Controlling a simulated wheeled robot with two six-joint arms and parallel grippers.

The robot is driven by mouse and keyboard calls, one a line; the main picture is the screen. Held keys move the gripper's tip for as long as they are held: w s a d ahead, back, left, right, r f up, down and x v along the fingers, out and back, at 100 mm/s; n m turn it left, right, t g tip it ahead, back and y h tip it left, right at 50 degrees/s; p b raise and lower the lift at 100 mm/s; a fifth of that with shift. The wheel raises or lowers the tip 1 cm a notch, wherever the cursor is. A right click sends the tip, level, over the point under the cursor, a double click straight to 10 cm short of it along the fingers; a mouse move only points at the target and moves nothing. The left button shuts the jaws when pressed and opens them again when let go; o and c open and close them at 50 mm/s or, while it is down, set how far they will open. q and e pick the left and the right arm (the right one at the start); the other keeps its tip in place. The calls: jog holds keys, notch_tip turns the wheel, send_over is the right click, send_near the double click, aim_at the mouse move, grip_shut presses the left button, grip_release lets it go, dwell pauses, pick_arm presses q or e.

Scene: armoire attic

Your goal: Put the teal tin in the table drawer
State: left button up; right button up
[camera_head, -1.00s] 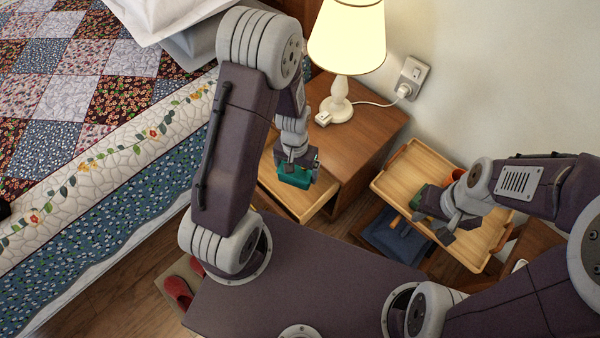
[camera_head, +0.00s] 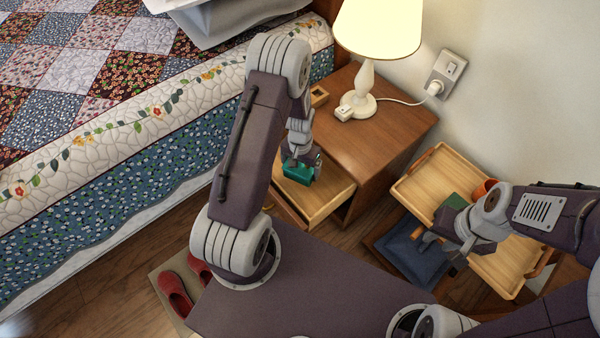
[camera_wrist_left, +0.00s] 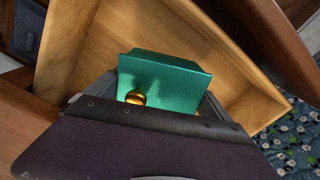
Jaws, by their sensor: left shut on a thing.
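The teal tin (camera_head: 298,173) is a small box held in my left gripper (camera_head: 300,164), which is shut on it. In the left wrist view the tin (camera_wrist_left: 165,85) shows a glossy teal face and a round gold knob. The tin is over the open table drawer (camera_head: 325,201), a light wooden box pulled out of the brown bedside table (camera_head: 385,135). In the left wrist view the drawer's bare floor and walls (camera_wrist_left: 225,50) show around the tin. I cannot tell whether the tin touches the drawer floor. My right gripper (camera_head: 440,246) is beside the wooden tray; its fingers are too unclear to judge.
A lit lamp (camera_head: 366,75) and a small wooden box (camera_head: 319,97) stand on the bedside table. A wooden tray (camera_head: 440,163) at the right holds a green item (camera_head: 454,203) and an orange cup (camera_head: 484,189). The quilted bed (camera_head: 150,150) is at the left. Red slippers (camera_head: 173,294) lie on a mat.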

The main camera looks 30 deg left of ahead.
pick_arm(q)
jog(key=shift+w+a+f, duration=0.8)
jog(key=shift+w+a, duration=0.05)
jog(key=shift+w, duration=0.2)
notch_tip(320, 180, down, 4)
jog(key=b, duration=0.2)
jog(key=shift+s+f+b, duration=0.1)
jog(key=shift+b, duration=0.25)
jog(key=shift+c, duration=0.9)
jog(key=o, duration=1.6)
notch_tip(320, 180, up, 12)
jog(key=p, duration=0.5)
jog(key=shift+r, duration=0.2)
jog(key=shift+t, duration=0.6)
jog(key=s+d+r, duration=0.2)
jog(key=s+r, duration=0.2)
jog(key=s+d+r, duration=0.3)
jog(key=s+r, duration=0.1)
jog(key=s+d+r, duration=0.2)
jog(key=s+r, duration=0.2)
jog(key=s, duration=0.1)
jog(key=shift+s+d+r, duration=0.1)
jog(key=shift+d+r, duration=0.15)
jog(key=shift+r, duration=0.05)
